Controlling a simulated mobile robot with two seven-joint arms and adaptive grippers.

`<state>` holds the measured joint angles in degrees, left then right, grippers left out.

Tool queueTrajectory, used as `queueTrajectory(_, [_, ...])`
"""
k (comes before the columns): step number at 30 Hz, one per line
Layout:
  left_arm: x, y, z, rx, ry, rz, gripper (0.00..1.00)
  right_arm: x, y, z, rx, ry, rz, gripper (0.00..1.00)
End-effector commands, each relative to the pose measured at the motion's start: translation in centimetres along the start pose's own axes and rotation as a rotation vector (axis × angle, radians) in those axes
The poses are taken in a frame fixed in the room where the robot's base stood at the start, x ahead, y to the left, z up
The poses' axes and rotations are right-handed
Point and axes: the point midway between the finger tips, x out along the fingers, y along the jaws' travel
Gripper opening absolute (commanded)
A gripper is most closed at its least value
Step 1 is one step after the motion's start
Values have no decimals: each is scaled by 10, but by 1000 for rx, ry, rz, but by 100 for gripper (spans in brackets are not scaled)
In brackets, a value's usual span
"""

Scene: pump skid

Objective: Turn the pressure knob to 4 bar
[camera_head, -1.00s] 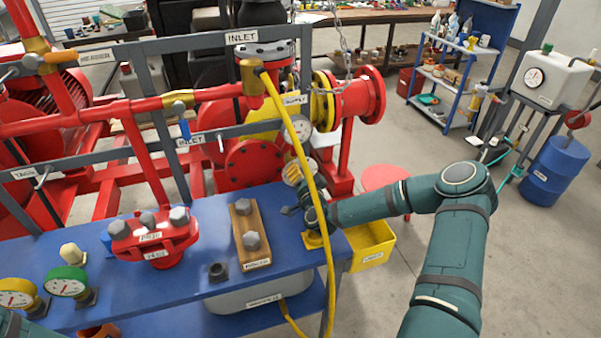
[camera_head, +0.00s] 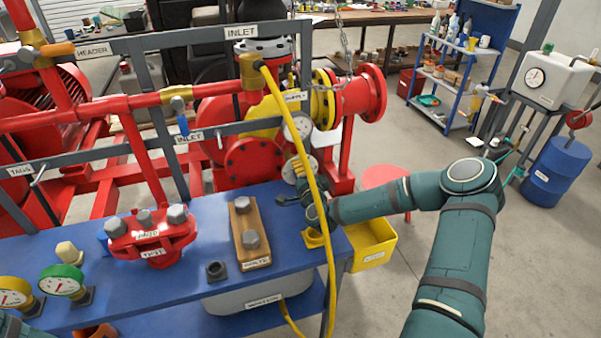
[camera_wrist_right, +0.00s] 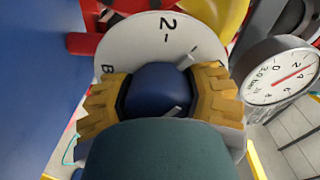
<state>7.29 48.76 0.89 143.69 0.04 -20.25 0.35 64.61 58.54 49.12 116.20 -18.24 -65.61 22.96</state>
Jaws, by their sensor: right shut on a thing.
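The pressure knob (camera_wrist_right: 160,88) is dark blue and sits in front of a pale round dial plate (camera_wrist_right: 150,40) marked "2" and "B" in the right wrist view. My right gripper (camera_wrist_right: 160,97) is shut on it, with a yellow ribbed finger on each side. A grey mark on the knob's upper right points near a tick on the plate. The dial's lower part is hidden. A round gauge (camera_wrist_right: 281,78) with a red needle is at the right; its reading is too small to be sure of. In the head view, my right gripper (camera_head: 299,168) covers the knob. My left gripper is out of view.
A yellow hose (camera_head: 325,215) hangs in front of my right gripper and arm. The blue bench (camera_head: 205,295) carries a red flange, bolts on a wooden block and small gauges. A yellow bin (camera_head: 372,243) is right of the bench. Grey rails and red pipes stand behind.

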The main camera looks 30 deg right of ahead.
Motion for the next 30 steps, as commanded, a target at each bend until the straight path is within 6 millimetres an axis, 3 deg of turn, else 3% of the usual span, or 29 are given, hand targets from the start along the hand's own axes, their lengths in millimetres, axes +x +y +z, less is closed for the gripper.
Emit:
queueTrajectory(15, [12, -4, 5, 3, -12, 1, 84, -2, 5, 2, 402, -17, 23, 8])
queueTrajectory(30, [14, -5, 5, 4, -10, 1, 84, -2, 4, 3, 520, -23, 28, 8])
